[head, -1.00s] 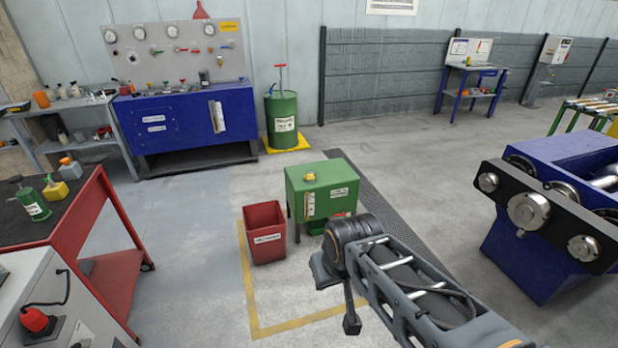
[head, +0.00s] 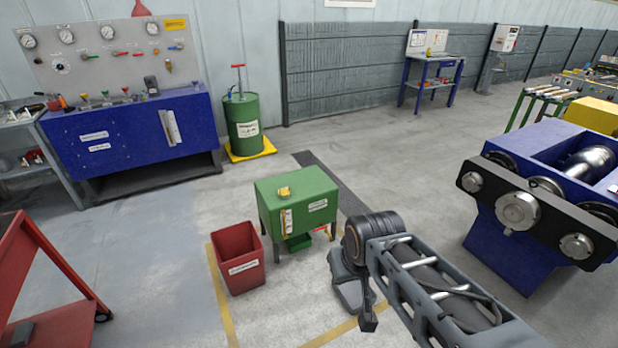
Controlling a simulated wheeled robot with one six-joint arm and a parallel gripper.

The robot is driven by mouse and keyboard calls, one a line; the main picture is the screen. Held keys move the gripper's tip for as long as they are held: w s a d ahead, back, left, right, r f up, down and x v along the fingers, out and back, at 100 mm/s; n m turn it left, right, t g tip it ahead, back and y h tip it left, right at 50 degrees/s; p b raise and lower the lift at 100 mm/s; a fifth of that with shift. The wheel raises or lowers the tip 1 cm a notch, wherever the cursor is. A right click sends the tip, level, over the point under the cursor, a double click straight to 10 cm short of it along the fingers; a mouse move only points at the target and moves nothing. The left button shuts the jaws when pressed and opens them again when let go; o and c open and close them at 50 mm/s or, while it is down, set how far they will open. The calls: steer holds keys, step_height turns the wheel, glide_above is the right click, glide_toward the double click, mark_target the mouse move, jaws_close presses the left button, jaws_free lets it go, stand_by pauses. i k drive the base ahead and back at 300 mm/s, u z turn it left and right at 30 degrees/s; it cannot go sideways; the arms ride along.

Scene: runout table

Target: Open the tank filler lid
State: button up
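A green tank (head: 298,205) on legs stands on the floor near the middle of the head view. A small yellow filler lid (head: 284,191) sits on its top and looks closed. A sight gauge and labels are on its front. My arm reaches in from the lower right, in front of and to the right of the tank. The end of my arm (head: 368,320) hangs down, apart from the tank. Its fingers are too small and turned away to tell whether they are open or shut.
A red bin (head: 238,258) stands at the tank's left front. A blue machine with rollers (head: 540,190) is at the right. A red cart (head: 50,285) is at the lower left. A blue bench (head: 135,135) and green drum (head: 243,122) stand behind. Grey floor between is clear.

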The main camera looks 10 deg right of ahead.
mark_target(283, 191)
steer(key=z, duration=0.15)
steer(key=i, duration=1.2)
steer(key=u, duration=0.8)
steer(key=i, duration=0.95)
steer(key=u, duration=0.55)
